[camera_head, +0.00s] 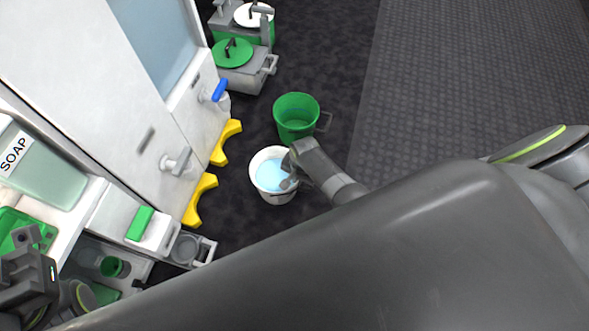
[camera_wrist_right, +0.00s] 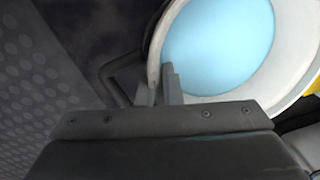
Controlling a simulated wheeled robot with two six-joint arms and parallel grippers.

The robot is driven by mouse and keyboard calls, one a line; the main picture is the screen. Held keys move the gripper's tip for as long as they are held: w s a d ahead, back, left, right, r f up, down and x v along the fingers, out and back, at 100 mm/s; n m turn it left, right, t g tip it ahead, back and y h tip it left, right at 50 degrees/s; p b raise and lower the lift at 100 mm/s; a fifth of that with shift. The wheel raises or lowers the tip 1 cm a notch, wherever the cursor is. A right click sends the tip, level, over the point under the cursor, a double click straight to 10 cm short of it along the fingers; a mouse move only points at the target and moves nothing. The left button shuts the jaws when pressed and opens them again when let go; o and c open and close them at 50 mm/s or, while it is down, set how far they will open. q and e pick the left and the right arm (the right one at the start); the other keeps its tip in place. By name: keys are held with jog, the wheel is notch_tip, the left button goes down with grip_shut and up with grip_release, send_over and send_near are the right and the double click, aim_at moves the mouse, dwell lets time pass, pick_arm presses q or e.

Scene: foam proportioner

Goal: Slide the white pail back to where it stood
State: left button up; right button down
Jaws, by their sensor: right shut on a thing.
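The white pail (camera_head: 274,198) stands upright on the dark floor in the head view, with light blue liquid inside. My right gripper (camera_head: 289,171) is shut on the right side of its rim. In the right wrist view, the two fingers (camera_wrist_right: 161,84) sit on either side of the white pail's rim (camera_wrist_right: 283,70), and part of a dark handle shows beside them. My left gripper (camera_head: 32,240) is at the lower left of the head view, near the counter; its jaw opening is unclear.
A green bucket (camera_head: 296,123) stands just behind the pail. Yellow brackets (camera_head: 224,143) line the white cabinet's foot (camera_head: 130,130) to its left. Grey containers with green and white lids (camera_head: 234,53) stand farther back. Open dark floor lies in front and to the right.

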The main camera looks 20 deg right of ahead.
jog(key=shift+s+d+f, duration=0.1)
jog(key=shift+s+d, duration=0.1)
jog(key=shift+s, duration=0.35)
jog(key=c, duration=1.5)
grip_release()
jog(key=shift+w, duration=0.1)
jog(key=shift+r, duration=0.2)
